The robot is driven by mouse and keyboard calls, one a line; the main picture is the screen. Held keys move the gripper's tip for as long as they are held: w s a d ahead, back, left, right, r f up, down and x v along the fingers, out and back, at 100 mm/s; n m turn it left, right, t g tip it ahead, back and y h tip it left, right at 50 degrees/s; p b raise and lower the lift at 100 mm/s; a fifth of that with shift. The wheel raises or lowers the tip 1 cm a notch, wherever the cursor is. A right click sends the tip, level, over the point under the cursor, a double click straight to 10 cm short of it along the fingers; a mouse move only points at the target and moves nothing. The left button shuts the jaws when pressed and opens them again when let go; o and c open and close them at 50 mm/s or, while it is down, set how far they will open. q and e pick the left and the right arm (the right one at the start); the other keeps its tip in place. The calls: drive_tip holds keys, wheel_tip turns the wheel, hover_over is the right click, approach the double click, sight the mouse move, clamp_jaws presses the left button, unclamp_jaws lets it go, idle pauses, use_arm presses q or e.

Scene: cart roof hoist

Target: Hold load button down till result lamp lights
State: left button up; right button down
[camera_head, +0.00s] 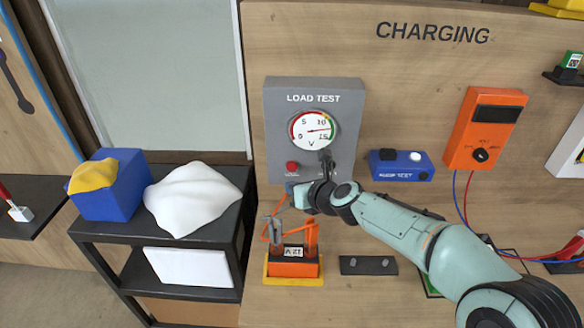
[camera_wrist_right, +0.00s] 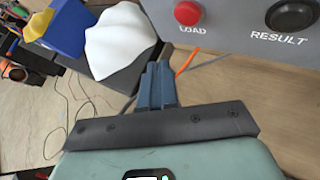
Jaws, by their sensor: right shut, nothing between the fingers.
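The grey load test box (camera_head: 275,105) hangs on the wooden panel with a dial (camera_head: 313,131) on its front. Its needle points right, toward the upper numbers. The red LOAD button (camera_head: 292,168) is below the dial at left; it also shows in the right wrist view (camera_wrist_right: 187,13). The RESULT lamp (camera_wrist_right: 291,15) is dark and unlit. My right gripper (camera_head: 290,187) is shut and empty, just below the LOAD button in the head view. In the right wrist view its fingertips (camera_wrist_right: 158,66) sit below and left of the button, apart from it in the picture. My left gripper is out of view.
An orange 12 V battery (camera_head: 292,269) with clamps stands below the box. A blue tester (camera_head: 401,165) and an orange meter (camera_head: 486,128) with cables are to the right. A black shelf cart (camera_head: 225,220) with a white cloth (camera_head: 195,198) and blue box (camera_head: 110,195) stands left.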

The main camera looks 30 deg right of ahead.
sight(292, 167)
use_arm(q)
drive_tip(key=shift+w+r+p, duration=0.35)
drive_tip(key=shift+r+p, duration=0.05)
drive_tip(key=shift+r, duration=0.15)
use_arm(e)
drive_tip(key=shift+w+d, duration=0.6)
drive_tip(key=shift+w, duration=0.35)
drive_tip(key=shift+w+d, duration=0.55)
drive_tip(key=shift+w, duration=0.35)
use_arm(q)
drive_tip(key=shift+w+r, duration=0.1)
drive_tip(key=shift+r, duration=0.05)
use_arm(e)
drive_tip(key=shift+w+d, duration=0.1)
drive_tip(key=shift+w, duration=0.05)
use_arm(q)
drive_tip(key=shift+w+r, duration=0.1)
use_arm(e)
drive_tip(key=shift+w+d, duration=0.1)
drive_tip(key=shift+w, duration=0.15)
use_arm(q)
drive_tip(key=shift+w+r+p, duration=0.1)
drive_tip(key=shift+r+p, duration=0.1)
drive_tip(key=shift+p, duration=0.15)
use_arm(e)
drive_tip(key=shift+w+d, duration=0.25)
drive_tip(key=shift+w, duration=0.05)
idle(4.3)
